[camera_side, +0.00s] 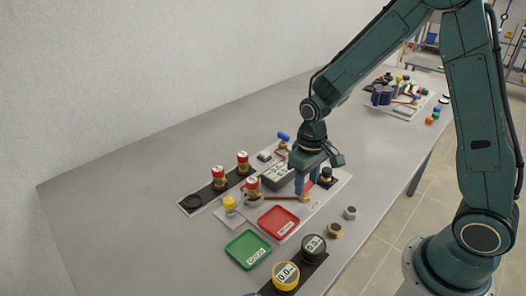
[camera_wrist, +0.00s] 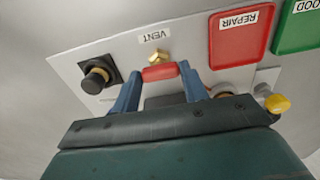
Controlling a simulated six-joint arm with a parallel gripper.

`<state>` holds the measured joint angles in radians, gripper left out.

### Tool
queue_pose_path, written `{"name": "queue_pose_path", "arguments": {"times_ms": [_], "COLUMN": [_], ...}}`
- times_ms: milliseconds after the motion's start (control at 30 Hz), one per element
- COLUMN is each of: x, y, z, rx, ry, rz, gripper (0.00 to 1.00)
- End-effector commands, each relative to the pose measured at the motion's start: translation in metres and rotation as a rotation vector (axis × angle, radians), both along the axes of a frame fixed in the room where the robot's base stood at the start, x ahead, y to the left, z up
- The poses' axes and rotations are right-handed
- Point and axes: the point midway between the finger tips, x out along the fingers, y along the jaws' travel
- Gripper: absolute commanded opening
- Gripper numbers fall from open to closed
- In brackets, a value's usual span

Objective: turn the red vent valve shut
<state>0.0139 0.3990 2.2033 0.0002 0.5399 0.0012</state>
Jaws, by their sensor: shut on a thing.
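The red vent valve handle (camera_wrist: 160,72) lies crosswise in the wrist view, just below its brass fitting (camera_wrist: 158,56) and the VENT label (camera_wrist: 152,37). The blue fingers of my gripper (camera_wrist: 160,78) stand at its left and right ends and are shut on it. In the side view my gripper (camera_side: 303,184) points down over the panel, and a bit of the red handle (camera_side: 311,185) shows beside the fingers. The brass fitting (camera_side: 304,198) is at the fingers' foot.
A black knob (camera_wrist: 97,77) stands left of the vent in the wrist view. The red REPAIR tray (camera_wrist: 236,42) and green GOOD tray (camera_wrist: 298,24) lie to the right.

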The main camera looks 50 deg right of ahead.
Motion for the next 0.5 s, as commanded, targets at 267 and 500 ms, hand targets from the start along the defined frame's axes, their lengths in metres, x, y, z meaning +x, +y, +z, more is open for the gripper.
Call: {"name": "queue_pose_path", "arguments": {"times_ms": [267,500], "x": [0.0006,0.0004], "y": [-0.0001,-0.0001], "z": [0.0012,0.0006], "rx": [0.0,0.0], "ry": [-0.003,-0.002], "rz": [-0.003,-0.001], "gripper": [0.46,0.65]}}
